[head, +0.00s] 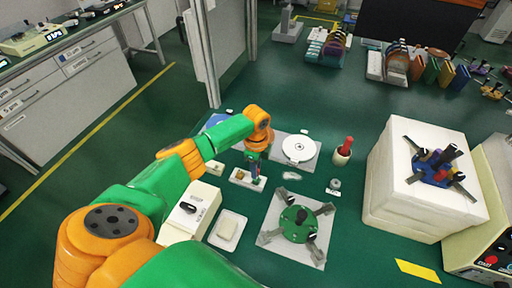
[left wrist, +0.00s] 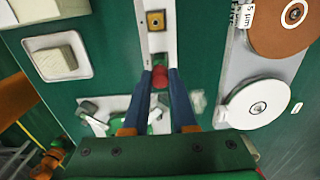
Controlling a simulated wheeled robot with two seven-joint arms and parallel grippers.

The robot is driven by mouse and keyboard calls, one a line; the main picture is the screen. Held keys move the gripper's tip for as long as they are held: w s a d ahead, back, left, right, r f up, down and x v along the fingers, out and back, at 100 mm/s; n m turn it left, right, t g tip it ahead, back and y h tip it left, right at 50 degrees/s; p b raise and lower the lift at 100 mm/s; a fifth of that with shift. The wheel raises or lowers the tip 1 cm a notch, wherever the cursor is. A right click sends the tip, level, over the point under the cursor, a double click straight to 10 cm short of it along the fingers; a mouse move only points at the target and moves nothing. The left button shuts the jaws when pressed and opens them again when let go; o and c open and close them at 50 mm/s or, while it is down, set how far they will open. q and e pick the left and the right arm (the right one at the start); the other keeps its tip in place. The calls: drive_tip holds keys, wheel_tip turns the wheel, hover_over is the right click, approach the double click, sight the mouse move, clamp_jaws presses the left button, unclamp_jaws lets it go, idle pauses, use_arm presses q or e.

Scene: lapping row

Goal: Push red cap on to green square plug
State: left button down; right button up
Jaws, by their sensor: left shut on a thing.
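My left gripper (left wrist: 160,74) is shut on the red cap (left wrist: 160,79), which sits between its two blue fingers in the left wrist view. The fingers are over a narrow white block (left wrist: 143,35). In the head view the left gripper (head: 256,178) points down at the right end of that white block (head: 236,182), and the cap is too small to make out. I cannot clearly tell the green square plug from the green around the cap. Whether cap and plug touch is hidden. My right gripper is not in view.
A yellowish square piece (left wrist: 155,20) with a dark centre is on the white block, ahead of the fingers. A white disc (head: 298,149) lies to the right. A green round fixture (head: 298,224) stands in front. A white box (head: 191,210) and a shallow tray (head: 228,230) are nearby.

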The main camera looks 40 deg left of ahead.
use_arm(q)
drive_tip(key=shift+f+b, duration=1)
drive_tip(key=shift+f, duration=0.25)
drive_tip(key=c, duration=0.6)
unclamp_jaws()
drive_tip(key=shift+c, duration=0.2)
wheel_tip(320, 180, up, 7)
drive_tip(key=shift+r, duration=0.1)
